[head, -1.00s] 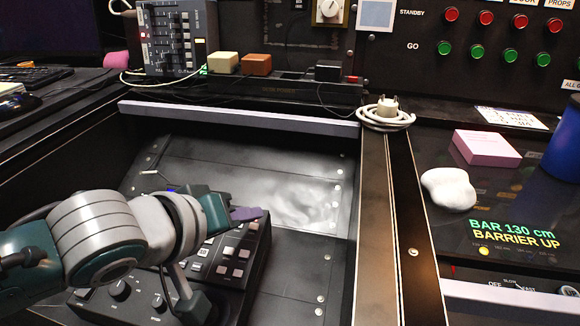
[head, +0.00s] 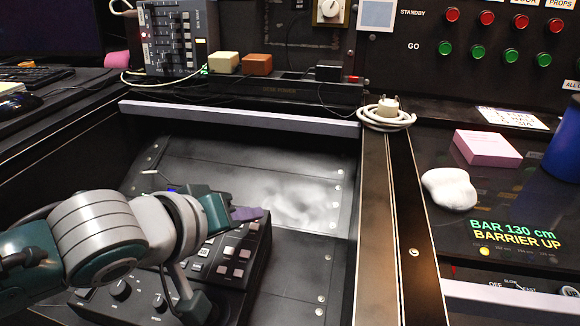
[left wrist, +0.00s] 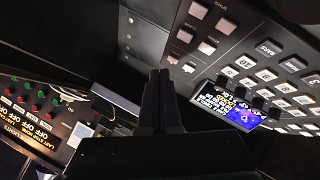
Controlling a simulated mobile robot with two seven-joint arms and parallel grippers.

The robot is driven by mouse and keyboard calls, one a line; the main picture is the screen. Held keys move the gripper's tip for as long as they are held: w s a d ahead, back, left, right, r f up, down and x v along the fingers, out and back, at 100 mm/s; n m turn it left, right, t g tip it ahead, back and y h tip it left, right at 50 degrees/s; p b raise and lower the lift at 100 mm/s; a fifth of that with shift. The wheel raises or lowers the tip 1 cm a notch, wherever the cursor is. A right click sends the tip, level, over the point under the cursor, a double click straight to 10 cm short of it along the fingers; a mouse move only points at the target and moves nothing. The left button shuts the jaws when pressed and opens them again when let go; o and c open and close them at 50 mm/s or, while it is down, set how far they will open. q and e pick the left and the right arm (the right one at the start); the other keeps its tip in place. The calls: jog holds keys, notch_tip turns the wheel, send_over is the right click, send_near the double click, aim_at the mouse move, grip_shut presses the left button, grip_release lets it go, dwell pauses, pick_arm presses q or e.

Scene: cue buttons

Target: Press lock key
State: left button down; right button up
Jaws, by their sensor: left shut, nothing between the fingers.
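A black control panel (head: 258,238) with small pale and reddish keys (head: 227,252) lies in the recessed bay of the desk. It also shows in the left wrist view (left wrist: 240,52), with rows of grey keys and a small lit screen (left wrist: 230,112). The key labels are too small to read, so I cannot tell which one is the lock key. My left gripper (head: 247,214) is shut and empty over the panel's far edge. Its closed fingertips (left wrist: 160,76) appear beside the keys in the left wrist view; contact cannot be told. My wrist hides part of the panel.
A pale rail (head: 240,119) borders the bay at the back, and a dark post (head: 385,240) borders it on the right. A coiled white cable (head: 386,117), a white lump (head: 449,188) and a pink box (head: 487,148) lie beyond. The bay floor right of the panel is clear.

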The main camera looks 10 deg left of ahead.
aim_at(248, 242)
pick_arm(q)
jog(key=shift+f, duration=0.15)
dwell(0.5)
jog(key=shift+f, duration=0.3)
jog(key=shift+w+f+b, duration=0.1)
jog(key=shift+f+b, duration=0.2)
jog(key=shift+b, duration=0.15)
dwell(0.4)
jog(key=shift+r, duration=0.1)
jog(key=shift+r+p, duration=0.65)
jog(key=shift+p, duration=0.35)
jog(key=r+p, duration=0.1)
jog(key=p, duration=0.1)
jog(key=r+p, duration=0.2)
jog(key=s+r+p, duration=0.1)
jog(key=r, duration=0.1)
jog(key=shift+p, duration=0.4)
